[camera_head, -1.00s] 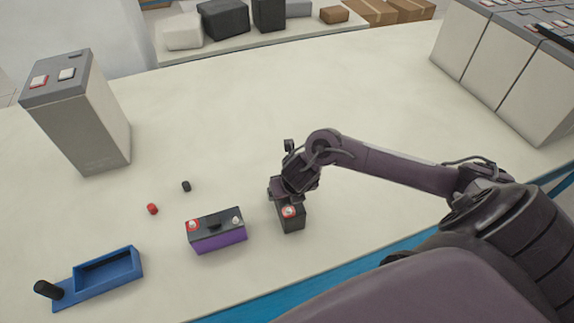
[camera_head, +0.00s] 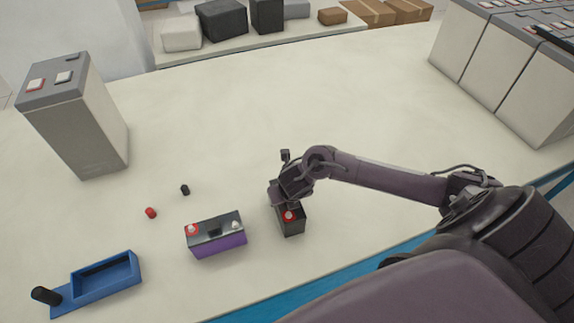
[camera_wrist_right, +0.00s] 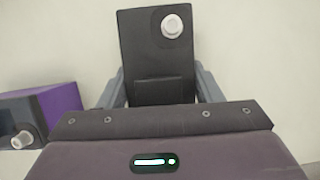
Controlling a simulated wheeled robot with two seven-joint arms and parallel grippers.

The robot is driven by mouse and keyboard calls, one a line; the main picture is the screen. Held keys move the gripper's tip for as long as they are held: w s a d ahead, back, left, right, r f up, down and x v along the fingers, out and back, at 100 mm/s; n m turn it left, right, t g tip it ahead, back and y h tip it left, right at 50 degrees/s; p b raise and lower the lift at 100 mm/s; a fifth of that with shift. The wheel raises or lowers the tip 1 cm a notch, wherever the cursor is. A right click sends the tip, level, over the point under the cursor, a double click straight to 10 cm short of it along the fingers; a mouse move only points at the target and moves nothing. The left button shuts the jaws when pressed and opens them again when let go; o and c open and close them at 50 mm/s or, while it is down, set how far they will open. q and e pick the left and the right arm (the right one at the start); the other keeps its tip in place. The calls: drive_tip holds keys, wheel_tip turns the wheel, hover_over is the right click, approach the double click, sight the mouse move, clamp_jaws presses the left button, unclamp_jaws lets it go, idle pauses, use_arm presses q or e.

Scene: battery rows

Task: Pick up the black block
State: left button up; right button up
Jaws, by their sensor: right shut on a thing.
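The black block (camera_head: 292,226) is a black battery with a red-ringed terminal on top, standing on the pale table right of the purple battery. In the right wrist view the black block (camera_wrist_right: 157,52) shows its dark top with a round light terminal. My right gripper (camera_head: 284,202) is over its far end, and its fingers (camera_wrist_right: 158,88) lie along both sides of the block, shut on it. I cannot tell whether the block has left the table. My left gripper is not in view.
A purple battery with a black top (camera_head: 218,240) stands close on the left. A blue tray with a black handle (camera_head: 137,270), a red cap (camera_head: 151,212) and a black cap (camera_head: 185,190) lie further left. A tall grey battery (camera_head: 85,125) stands at far left. The table behind is clear.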

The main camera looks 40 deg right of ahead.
clamp_jaws()
drive_tip(key=shift+w+r, duration=0.15)
drive_tip(key=shift+w, duration=0.05)
